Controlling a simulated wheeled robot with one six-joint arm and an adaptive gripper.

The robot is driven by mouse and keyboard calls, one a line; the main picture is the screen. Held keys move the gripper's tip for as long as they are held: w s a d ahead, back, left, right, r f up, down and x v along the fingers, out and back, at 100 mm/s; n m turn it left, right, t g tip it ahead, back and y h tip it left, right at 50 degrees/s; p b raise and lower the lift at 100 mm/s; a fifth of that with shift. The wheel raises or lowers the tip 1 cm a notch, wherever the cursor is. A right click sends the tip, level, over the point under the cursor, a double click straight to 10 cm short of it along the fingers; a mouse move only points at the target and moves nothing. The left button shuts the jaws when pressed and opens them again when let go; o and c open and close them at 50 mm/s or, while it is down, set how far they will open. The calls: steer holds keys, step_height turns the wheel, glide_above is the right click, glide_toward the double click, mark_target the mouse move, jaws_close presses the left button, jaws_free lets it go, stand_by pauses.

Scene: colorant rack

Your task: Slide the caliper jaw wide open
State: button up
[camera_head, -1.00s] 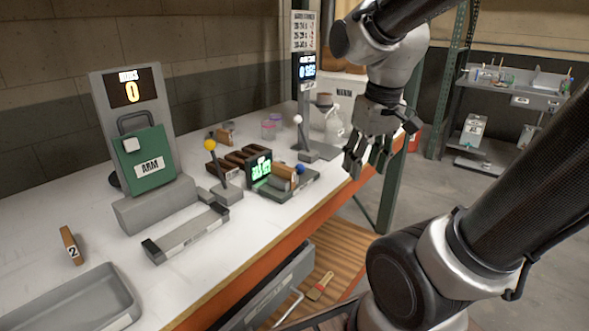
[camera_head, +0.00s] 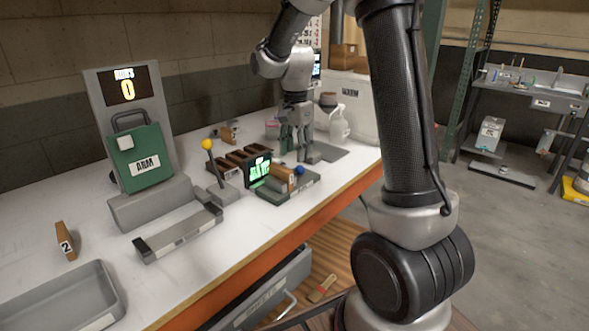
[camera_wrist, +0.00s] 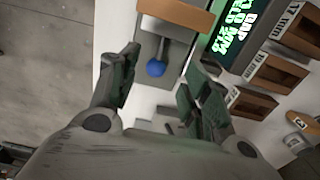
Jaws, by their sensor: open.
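The caliper (camera_head: 285,192) is a grey-green slide gauge on the white bench, with a lit green display (camera_head: 257,169), a brown block (camera_head: 284,177) and a blue ball knob (camera_head: 299,170). In the wrist view the blue knob (camera_wrist: 155,68) lies between the fingers in the picture, with the brown block (camera_wrist: 175,14) beyond it and the display (camera_wrist: 234,32) to the right. My gripper (camera_head: 294,152) is open and empty, pointing down just behind the knob in the head view. Its green fingers (camera_wrist: 168,65) spread either side of the knob; whether they touch it I cannot tell.
A brown slotted rack (camera_head: 232,160) stands left of the display; its labelled slots (camera_wrist: 270,80) show in the wrist view. The bench's orange front edge (camera_head: 300,225) is close to the caliper.

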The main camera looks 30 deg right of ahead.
mark_target(296, 171)
step_height(296, 171, down, 7)
steer(key=shift+r, duration=0.2)
steer(key=shift+c, duration=0.5)
jaws_close()
